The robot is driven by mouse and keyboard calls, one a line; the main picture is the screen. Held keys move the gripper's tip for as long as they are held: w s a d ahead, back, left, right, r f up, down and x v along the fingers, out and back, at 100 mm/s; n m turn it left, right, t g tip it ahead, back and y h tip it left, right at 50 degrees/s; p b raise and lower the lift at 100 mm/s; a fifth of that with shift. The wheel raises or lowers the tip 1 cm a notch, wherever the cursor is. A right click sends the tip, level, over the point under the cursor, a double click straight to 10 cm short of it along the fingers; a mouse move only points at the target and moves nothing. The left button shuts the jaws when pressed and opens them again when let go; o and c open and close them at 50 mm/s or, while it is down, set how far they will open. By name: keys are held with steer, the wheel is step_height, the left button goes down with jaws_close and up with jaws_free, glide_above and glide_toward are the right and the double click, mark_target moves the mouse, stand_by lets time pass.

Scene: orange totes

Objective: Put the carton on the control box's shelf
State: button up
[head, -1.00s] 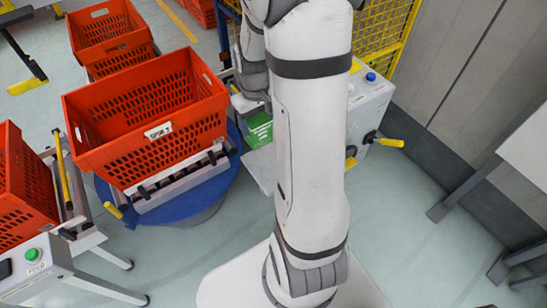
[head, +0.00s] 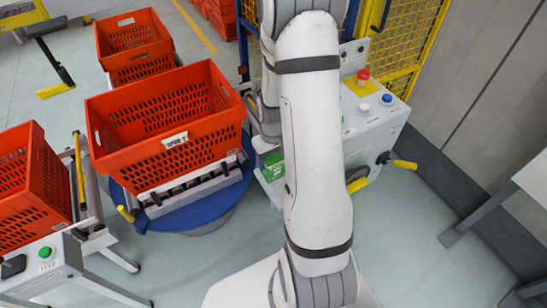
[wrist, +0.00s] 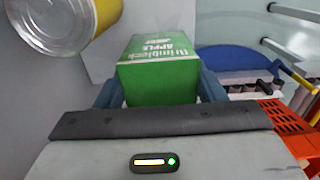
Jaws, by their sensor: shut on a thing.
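The green carton (wrist: 158,78) with white lettering is held between the two blue-grey fingers of my gripper (wrist: 158,90) in the wrist view. In the head view only part of the carton (head: 272,163) shows, left of my arm, which hides the rest. The control box (head: 372,118) is white with red, blue and white buttons, right of my arm. Part of its pale shelf (head: 269,190) shows just below the carton. A pale surface also shows behind the carton in the wrist view. I cannot tell whether the carton touches the shelf.
A yellow can with a silver end (wrist: 68,22) is close left of the carton in the wrist view. An orange tote (head: 165,130) rests on a blue round stand (head: 200,215) to the left. A yellow-handled lever (head: 403,164) sticks out from the control box.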

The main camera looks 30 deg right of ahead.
steer(key=shift+f, duration=0.15)
steer(key=o, duration=1.2)
step_height(320, 180, up, 12)
steer(key=s+a+r+t, duration=0.1)
steer(key=s+a+r, duration=0.2)
steer(key=s+r, duration=0.1)
steer(key=s+a+r+t, duration=0.1)
steer(key=s+a+r, duration=0.3)
steer(key=s, duration=0.1)
steer(key=s+a+r+t, duration=0.1)
steer(key=s+a+r, duration=0.3)
steer(key=r, duration=0.1)
steer(key=shift+s+r+b, duration=0.1)
steer(key=shift+s+b, duration=0.25)
steer(key=shift+s, duration=0.05)
